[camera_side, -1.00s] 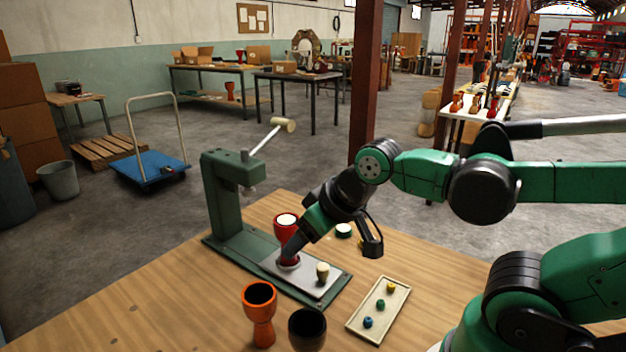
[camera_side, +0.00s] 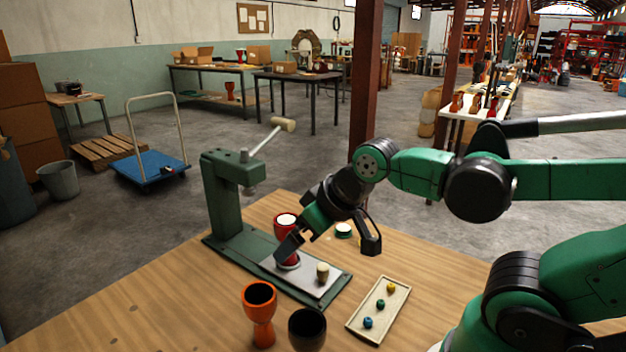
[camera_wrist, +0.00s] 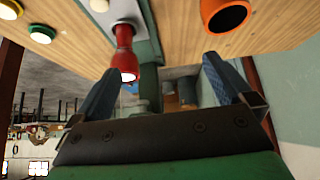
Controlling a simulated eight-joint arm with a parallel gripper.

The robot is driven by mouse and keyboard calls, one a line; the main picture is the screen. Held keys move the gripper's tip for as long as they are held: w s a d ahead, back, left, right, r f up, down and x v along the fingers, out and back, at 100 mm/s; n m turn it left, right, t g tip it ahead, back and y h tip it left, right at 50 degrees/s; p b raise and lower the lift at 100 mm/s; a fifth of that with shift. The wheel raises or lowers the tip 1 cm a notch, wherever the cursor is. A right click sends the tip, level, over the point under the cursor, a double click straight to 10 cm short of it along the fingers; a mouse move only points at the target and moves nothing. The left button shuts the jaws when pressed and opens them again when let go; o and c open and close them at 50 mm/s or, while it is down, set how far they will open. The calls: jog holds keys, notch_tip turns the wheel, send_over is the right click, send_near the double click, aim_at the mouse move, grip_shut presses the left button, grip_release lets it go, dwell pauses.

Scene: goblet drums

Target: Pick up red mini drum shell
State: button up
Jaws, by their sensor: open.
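The red mini drum shell (camera_side: 286,222) stands upright on the metal plate of the green press (camera_side: 222,200), with a pale round top. My gripper (camera_side: 290,245) is in front of it in the side view and hides part of its lower body. In the wrist view the red drum shell (camera_wrist: 124,55) shows beyond the gap between my two blue-padded fingers (camera_wrist: 160,85), toward the left finger. The fingers are apart and nothing is between them.
A small cream-topped peg (camera_side: 323,272) stands on the press plate. An orange goblet shell (camera_side: 260,315) and a black cup (camera_side: 307,328) stand near the front. A tray (camera_side: 362,325) with small coloured pieces lies to the right. A green-and-white disc (camera_side: 343,230) lies behind.

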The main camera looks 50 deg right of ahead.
aim_at(289, 221)
jog(key=w+d, duration=0.2)
jog(key=w+d+f+g, duration=0.1)
jog(key=w+d, duration=0.1)
jog(key=w, duration=0.1)
jog(key=w+d+f+g, duration=0.1)
jog(key=w+d, duration=0.1)
jog(key=shift+w, duration=0.15)
jog(key=shift+w+d+f, duration=0.3)
jog(key=shift+d+f, duration=0.05)
jog(key=shift+g, duration=0.3)
jog(key=shift+x, duration=2.75)
jog(key=c, duration=1.4)
jog(key=shift+o, duration=0.2)
